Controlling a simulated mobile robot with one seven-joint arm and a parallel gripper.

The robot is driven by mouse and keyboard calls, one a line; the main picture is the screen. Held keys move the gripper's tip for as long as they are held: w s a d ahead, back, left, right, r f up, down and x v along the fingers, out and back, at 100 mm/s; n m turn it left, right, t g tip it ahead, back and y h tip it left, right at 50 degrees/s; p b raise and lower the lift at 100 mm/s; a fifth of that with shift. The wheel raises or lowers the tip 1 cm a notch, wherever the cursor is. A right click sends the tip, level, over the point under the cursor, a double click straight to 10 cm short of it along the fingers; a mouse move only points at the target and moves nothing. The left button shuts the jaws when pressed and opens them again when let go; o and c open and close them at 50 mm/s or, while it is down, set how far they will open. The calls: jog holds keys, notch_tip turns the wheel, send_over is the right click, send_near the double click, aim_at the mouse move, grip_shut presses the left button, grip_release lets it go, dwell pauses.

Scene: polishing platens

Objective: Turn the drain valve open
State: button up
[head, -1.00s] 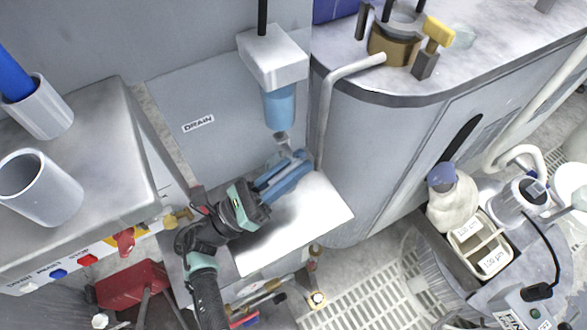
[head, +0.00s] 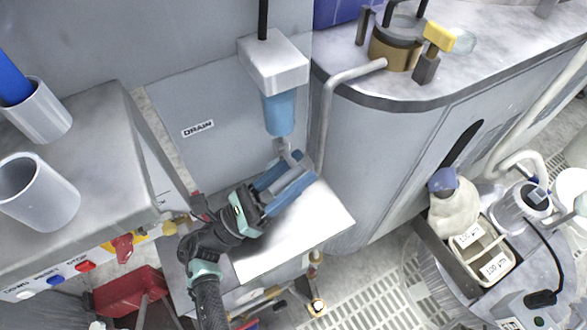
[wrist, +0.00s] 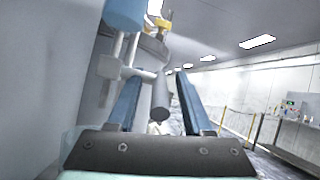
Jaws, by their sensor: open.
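The drain valve (head: 283,146) is a small grey fitting under the blue filter bowl (head: 279,113), beside the wall label "DRAIN" (head: 198,128). In the wrist view a grey stub, which looks like the valve's handle (wrist: 161,98), points toward the camera between the two blue fingers. My gripper (head: 303,167) is open just below the bowl, its fingers on either side of the stub. In the wrist view my gripper (wrist: 158,84) shows a gap beside the stub, clearer on the right. Contact cannot be told. The fingers partly hide the valve in the head view.
A grey pipe (head: 327,120) runs down close to the right of the fingers, along the rounded cabinet (head: 352,165). A bright metal plate (head: 305,232) lies below my gripper. A control box with buttons (head: 85,266) and two grey cups stands at the left.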

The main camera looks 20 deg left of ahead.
jog(key=b+v, duration=0.2)
jog(key=v, duration=1.1)
